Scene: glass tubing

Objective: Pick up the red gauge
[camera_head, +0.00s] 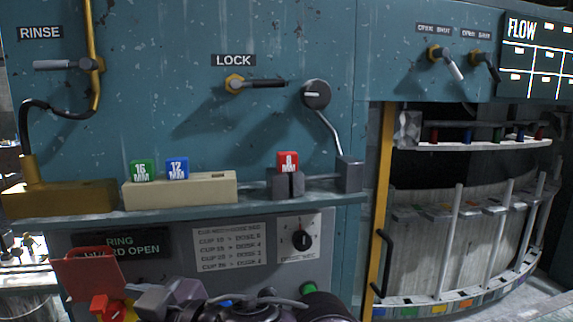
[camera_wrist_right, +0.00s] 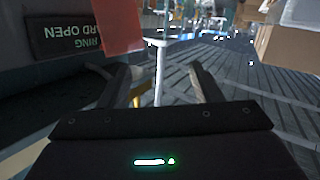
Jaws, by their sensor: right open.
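The red gauge (camera_head: 288,161) is a small red block with white lettering. It sits upright in a grey slotted holder (camera_head: 286,185) on the ledge, right of the middle of the head view. My right gripper (camera_wrist_right: 161,84) is open in the right wrist view, with nothing between its two dark fingers. The red gauge does not show in that view. Dark arm parts fill the bottom middle of the head view, below the ledge and apart from the gauge. My left gripper is not in view.
A green gauge (camera_head: 143,171) and a blue gauge (camera_head: 177,168) stand in a beige block (camera_head: 207,188) on the ledge. A red plate (camera_head: 90,272) is at lower left; a red plate also shows near my right gripper (camera_wrist_right: 121,26). A grey lever block (camera_head: 349,174) stands right of the holder.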

